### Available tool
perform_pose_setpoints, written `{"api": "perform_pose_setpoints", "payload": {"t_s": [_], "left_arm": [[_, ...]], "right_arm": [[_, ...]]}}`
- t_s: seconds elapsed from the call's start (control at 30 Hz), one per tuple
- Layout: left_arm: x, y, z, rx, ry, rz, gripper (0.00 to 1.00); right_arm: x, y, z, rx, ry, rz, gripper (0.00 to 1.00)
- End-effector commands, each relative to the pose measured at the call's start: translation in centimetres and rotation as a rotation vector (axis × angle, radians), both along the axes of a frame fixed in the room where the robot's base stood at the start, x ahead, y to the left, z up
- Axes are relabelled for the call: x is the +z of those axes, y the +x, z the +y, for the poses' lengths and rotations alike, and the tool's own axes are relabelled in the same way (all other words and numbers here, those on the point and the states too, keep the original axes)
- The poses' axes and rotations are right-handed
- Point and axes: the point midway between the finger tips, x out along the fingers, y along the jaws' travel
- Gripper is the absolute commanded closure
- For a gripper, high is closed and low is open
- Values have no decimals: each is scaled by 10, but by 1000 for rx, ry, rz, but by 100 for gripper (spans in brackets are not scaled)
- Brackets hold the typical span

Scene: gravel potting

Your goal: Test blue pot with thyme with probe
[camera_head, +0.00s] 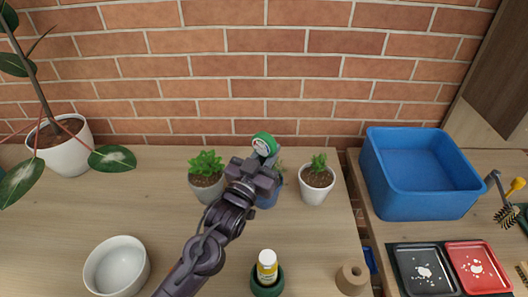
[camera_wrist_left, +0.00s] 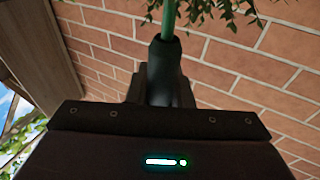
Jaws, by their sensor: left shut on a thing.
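The blue pot (camera_head: 272,196) stands at the back middle of the table, mostly hidden by my left gripper. A few green leaves (camera_head: 280,167) show beside the gripper, and leaves hang in at the top of the left wrist view (camera_wrist_left: 235,12). My left gripper (camera_head: 257,172) is over the pot, shut on the probe. The probe's round green-rimmed dial (camera_head: 263,143) sticks up above the gripper. In the left wrist view, a green part of the probe (camera_wrist_left: 169,18) extends beyond the dark fingers. The probe's tip is hidden, so I cannot tell whether it is in the soil.
A grey pot with a leafy plant (camera_head: 207,183) stands close left, a white pot (camera_head: 316,186) close right. A white bowl (camera_head: 117,266), a yellow-labelled bottle in a green holder (camera_head: 267,270) and a tan ring (camera_head: 352,278) are nearer. A blue bin (camera_head: 416,207) stands right.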

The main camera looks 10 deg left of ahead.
Motion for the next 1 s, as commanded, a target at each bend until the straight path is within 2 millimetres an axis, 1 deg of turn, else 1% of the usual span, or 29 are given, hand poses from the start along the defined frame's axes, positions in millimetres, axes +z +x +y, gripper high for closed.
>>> {"api": "perform_pose_setpoints", "payload": {"t_s": [0.87, 0.9, 1.0], "left_arm": [[0, 0, 0, 0, 0, -1, 100], [0, 0, 0, 0, 0, -1, 76], [0, 0, 0, 0, 0, -1, 63]], "right_arm": [[0, 0, 0, 0, 1, 0, 55], [0, 0, 1, 0, 1, 0, 55], [0, 0, 1, 0, 1, 0, 55]]}}
